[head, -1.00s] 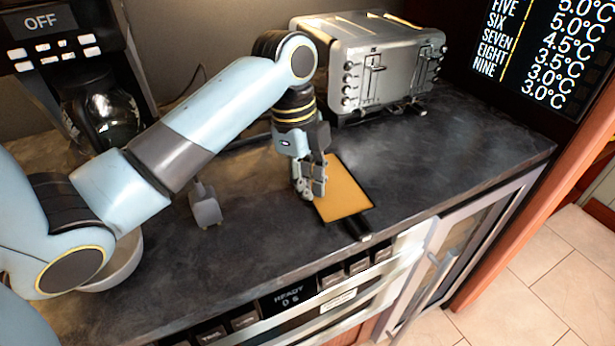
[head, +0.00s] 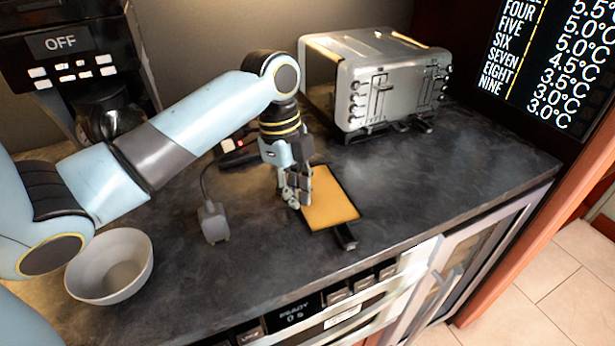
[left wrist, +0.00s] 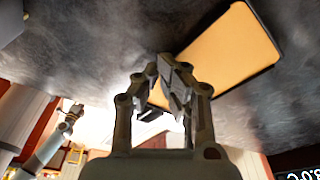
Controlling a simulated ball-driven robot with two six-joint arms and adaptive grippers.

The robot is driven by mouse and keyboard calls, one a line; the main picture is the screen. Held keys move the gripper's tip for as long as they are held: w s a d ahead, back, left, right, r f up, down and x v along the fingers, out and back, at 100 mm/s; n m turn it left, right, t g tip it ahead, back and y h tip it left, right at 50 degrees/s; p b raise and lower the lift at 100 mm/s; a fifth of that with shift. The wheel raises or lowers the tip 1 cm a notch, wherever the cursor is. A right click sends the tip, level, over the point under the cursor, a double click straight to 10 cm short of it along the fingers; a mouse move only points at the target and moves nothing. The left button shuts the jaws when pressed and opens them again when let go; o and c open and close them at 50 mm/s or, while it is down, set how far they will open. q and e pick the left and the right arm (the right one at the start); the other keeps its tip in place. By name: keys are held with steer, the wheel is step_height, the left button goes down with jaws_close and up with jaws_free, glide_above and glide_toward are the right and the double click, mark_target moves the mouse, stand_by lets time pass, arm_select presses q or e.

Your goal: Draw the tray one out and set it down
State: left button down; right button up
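Tray one appears to be the flat orange-yellow tray (head: 332,208) with a dark rim and a dark handle at its front. It lies level on or just over the dark counter, between the toaster and the front edge; I cannot tell if it touches. My left gripper (head: 298,198) is at its left edge. In the left wrist view, the fingers (left wrist: 172,88) come together at the edge of the tray (left wrist: 225,55) and seem closed on it. What looks like my right gripper (left wrist: 72,115) shows small at the left of that view, its fingers unclear.
A metal toaster (head: 378,80) stands behind the tray. A grey bowl (head: 112,268) and a plug on a cable (head: 213,222) are to the left. A coffee machine (head: 70,50) is at the back left. The counter (head: 450,165) right of the tray is clear.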

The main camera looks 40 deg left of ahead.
arm_select(q)
steer(key=shift+r+p, duration=0.35)
steer(key=shift+r, duration=0.3)
arm_select(e)
steer(key=shift+a+r, duration=0.3)
steer(key=shift+r, duration=0.5)
arm_select(q)
steer(key=a, duration=0.4)
steer(key=s+a+b, duration=0.1)
steer(key=a, duration=0.7)
steer(key=shift+s+b, duration=0.35)
arm_select(e)
steer(key=shift+s+d+f, duration=0.1)
steer(key=shift+d+f, duration=0.05)
steer(key=shift+f, duration=0.35)
steer(key=shift+s+d+f, duration=0.1)
steer(key=shift+d+f, duration=0.05)
steer(key=shift+f, duration=0.3)
